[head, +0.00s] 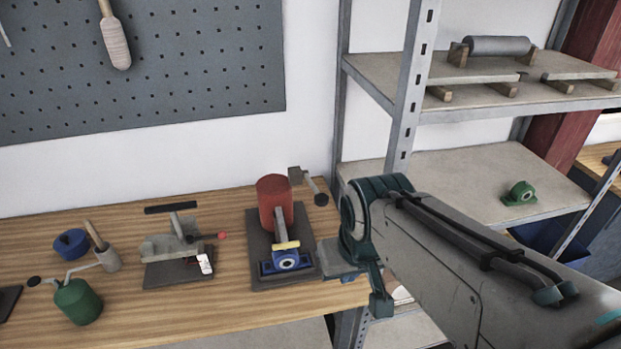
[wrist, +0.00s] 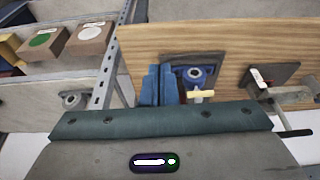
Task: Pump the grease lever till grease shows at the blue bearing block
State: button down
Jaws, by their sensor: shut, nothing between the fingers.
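The blue bearing block (head: 286,262) sits on a dark base plate (head: 255,240) on the bench, in front of a red cylinder (head: 275,198). A pale yellow bar (head: 288,245) lies at its back edge; I cannot tell whether any of it is grease. A lever (head: 309,183) with a dark grip sticks out to the right of the cylinder's top. My gripper (head: 380,303) is right of the block, apart from the lever. In the wrist view my gripper (wrist: 159,84) is shut and empty, with the blue block (wrist: 194,73) just right of the fingers.
Left of the base plate stand a grey clamp-like device (head: 170,246), a green can (head: 78,300) and a blue round container (head: 71,243). A metal shelf upright (head: 405,110) stands behind my arm. A green bearing block (head: 519,193) sits on the shelf.

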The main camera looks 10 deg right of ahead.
jog(key=w+r+m+t+p, duration=0.1)
jog(key=w+r+m+p, duration=0.2)
jog(key=w+r, duration=0.4)
jog(key=w+r+m+t+p, duration=0.1)
jog(key=w+r+m+p, duration=0.2)
jog(key=w, duration=1.2)
notch_tip(320, 180, up, 4)
jog(key=shift+d+r+m+y+p, duration=0.1)
jog(key=shift+d+m+y+p, duration=0.25)
jog(key=shift+m, duration=0.75)
jog(key=shift+a, duration=0.1)
jog(key=s+f+b, duration=0.1)
jog(key=f+b, duration=0.3)
jog(key=f, duration=0.1)
jog(key=s+f+b, duration=0.1)
jog(key=f+b, duration=0.1)
jog(key=f, duration=0.1)
jog(key=shift+s+f+b, duration=0.2)
jog(key=shift+s+b, duration=0.15)
jog(key=shift+b, duration=0.05)
jog(key=shift+f, duration=0.1)
jog(key=shift+s+f+b, duration=0.1)
jog(key=shift+f+b, duration=0.2)
jog(key=shift+b, duration=0.1)
